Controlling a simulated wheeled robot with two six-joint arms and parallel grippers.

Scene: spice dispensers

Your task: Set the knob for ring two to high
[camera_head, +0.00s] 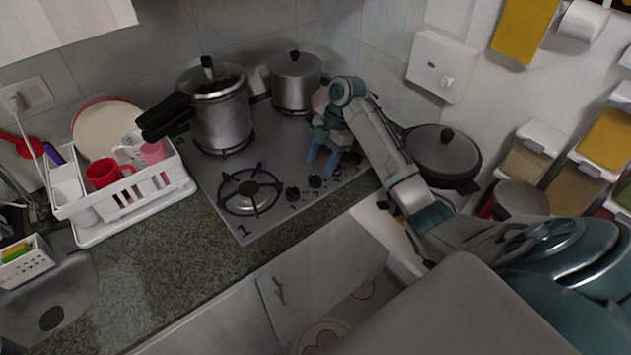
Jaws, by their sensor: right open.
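The stove (215,185) is a grey cooktop set in the counter, with a row of small black knobs along its front right edge. One knob (292,194) and another knob (315,182) show clearly, with small printed numbers in front of them that are hard to read. My right gripper (321,166) is open and empty. Its blue fingers point down above the knob row, close to the right-hand knobs, and hide part of the row. I cannot tell whether a finger touches a knob. My left gripper is out of view.
A bare front left burner (249,191) has a large 1 printed near it. A pressure cooker (219,115) and a steel pot (295,82) stand on the back burners. A black lidded pan (442,155) is right of my arm. A dish rack (122,190) stands left.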

